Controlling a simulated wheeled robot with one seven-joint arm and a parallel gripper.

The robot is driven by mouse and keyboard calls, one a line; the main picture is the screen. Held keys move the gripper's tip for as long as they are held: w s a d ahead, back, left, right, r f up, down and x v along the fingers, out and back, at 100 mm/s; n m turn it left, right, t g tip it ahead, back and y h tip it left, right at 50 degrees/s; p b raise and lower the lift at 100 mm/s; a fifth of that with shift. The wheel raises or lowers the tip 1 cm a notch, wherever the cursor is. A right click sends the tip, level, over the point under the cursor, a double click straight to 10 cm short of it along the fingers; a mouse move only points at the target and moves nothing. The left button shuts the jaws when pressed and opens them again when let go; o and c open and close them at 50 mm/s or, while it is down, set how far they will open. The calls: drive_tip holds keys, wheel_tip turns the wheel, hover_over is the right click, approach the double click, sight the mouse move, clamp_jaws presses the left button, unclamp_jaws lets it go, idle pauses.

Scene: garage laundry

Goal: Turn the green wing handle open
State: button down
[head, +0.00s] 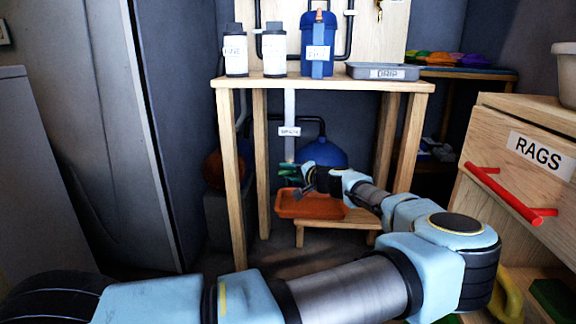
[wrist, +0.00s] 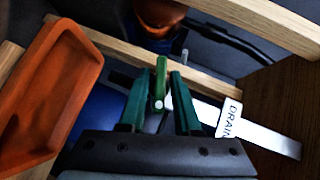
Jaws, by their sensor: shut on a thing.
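The green wing handle (wrist: 160,80) stands upright between my gripper's two dark green fingers in the wrist view. My gripper (wrist: 161,98) is shut on it, one finger on each side. In the head view my gripper (head: 288,172) is low under the wooden table, at the foot of a pale vertical pipe (head: 289,105). The handle is hard to tell from the fingers there. A white DRAIN label (wrist: 229,117) is on the pipe, to the right of the fingers in the wrist view. The valve body behind the handle is mostly hidden.
An orange tray (head: 300,205) sits on a low wooden stool (head: 340,221) below my gripper. A blue tank (head: 322,151) is behind it. Wooden table legs (head: 231,180) stand on both sides. A RAGS drawer (head: 520,160) with a red handle (head: 505,192) is at right.

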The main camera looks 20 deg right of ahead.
drive_tip(key=n+g+h+p, duration=0.1)
drive_tip(key=p, duration=0.1)
drive_tip(key=n+g+h+p, duration=0.1)
drive_tip(key=p, duration=0.1)
drive_tip(key=shift+r+n+p, duration=0.3)
drive_tip(key=shift+p, duration=0.05)
drive_tip(key=n+g+h+p, duration=0.1)
drive_tip(key=g+h+p, duration=0.1)
drive_tip(key=p, duration=0.1)
drive_tip(key=shift+n+h, duration=0.3)
drive_tip(key=shift+w+a+f+n+g+h+p, duration=0.1)
drive_tip(key=shift+n+g+h+p, duration=0.55)
drive_tip(key=shift+h+p, duration=0.25)
drive_tip(key=shift+f+n+g+h+p, duration=0.15)
drive_tip(key=shift+n+g+h+p, duration=0.15)
drive_tip(key=shift+n+g+h, duration=0.5)
drive_tip(key=shift+f+h, duration=0.1)
drive_tip(key=shift+h, duration=0.3)
drive_tip(key=c, duration=0.9)
unclamp_jaws()
